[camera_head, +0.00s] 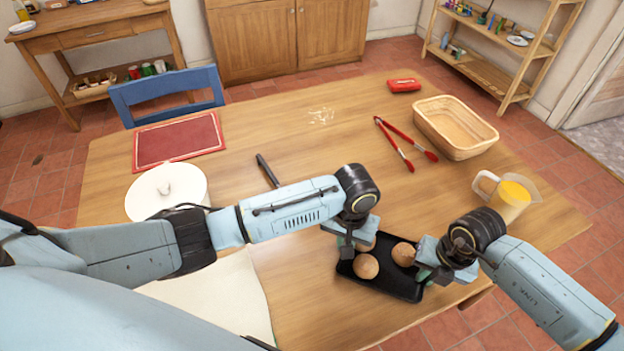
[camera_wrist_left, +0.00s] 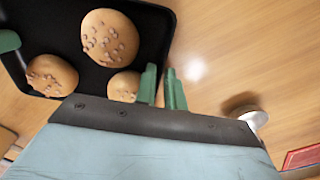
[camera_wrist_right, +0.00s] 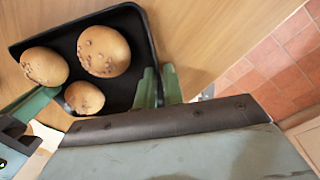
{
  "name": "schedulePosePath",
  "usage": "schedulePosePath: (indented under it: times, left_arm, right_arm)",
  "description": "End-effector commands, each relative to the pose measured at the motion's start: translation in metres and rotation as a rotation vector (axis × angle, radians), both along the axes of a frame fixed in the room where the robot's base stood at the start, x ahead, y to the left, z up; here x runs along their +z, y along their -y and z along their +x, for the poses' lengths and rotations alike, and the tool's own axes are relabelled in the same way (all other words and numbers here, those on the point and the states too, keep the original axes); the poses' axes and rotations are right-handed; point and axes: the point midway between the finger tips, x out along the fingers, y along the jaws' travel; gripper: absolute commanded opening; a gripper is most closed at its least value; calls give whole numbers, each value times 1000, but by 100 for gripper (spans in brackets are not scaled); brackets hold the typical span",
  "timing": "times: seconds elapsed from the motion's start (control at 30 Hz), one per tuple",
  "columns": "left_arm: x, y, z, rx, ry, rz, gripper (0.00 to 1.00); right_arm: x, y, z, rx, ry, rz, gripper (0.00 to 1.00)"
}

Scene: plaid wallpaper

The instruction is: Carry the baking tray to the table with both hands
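The black baking tray (camera_head: 385,283) carries three round brown buns and is over the front right part of the wooden table (camera_head: 330,300). I cannot tell whether it touches the tabletop. My left gripper (camera_head: 349,248) is at the tray's left side; in the left wrist view its green fingers (camera_wrist_left: 161,88) are close together on either side of the rim. My right gripper (camera_head: 428,274) is at the tray's right side; in the right wrist view its fingers (camera_wrist_right: 159,88) also straddle the rim. One bun is mostly hidden behind my left gripper in the head view.
A jug of yellow liquid (camera_head: 510,199) stands right of my right gripper. A wicker basket (camera_head: 484,149), red tongs (camera_head: 399,143) and a red box (camera_head: 404,85) lie farther back. A black-handled item (camera_head: 267,170), white round item (camera_head: 150,192) and red mat (camera_head: 178,143) are left.

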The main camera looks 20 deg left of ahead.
Motion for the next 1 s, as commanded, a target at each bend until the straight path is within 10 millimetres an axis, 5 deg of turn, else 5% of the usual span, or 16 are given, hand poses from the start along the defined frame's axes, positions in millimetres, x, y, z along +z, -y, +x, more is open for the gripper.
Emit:
schedulePosePath:
  times: [0.1, 0.47, 1.0]
  left_arm:
    - [1, 0, 0, 0, 1, -1, 25]
    - [8, 1, 1, -1, 2, -3, 25]
    - [107, 1, 1, 0, 3, -3, 25]
  right_arm:
    - [1, 0, 0, 0, -1, 0, 24]
    - [1, 0, 0, 0, -1, -1, 24]
    - [1, 0, 0, 0, -1, 0, 24]
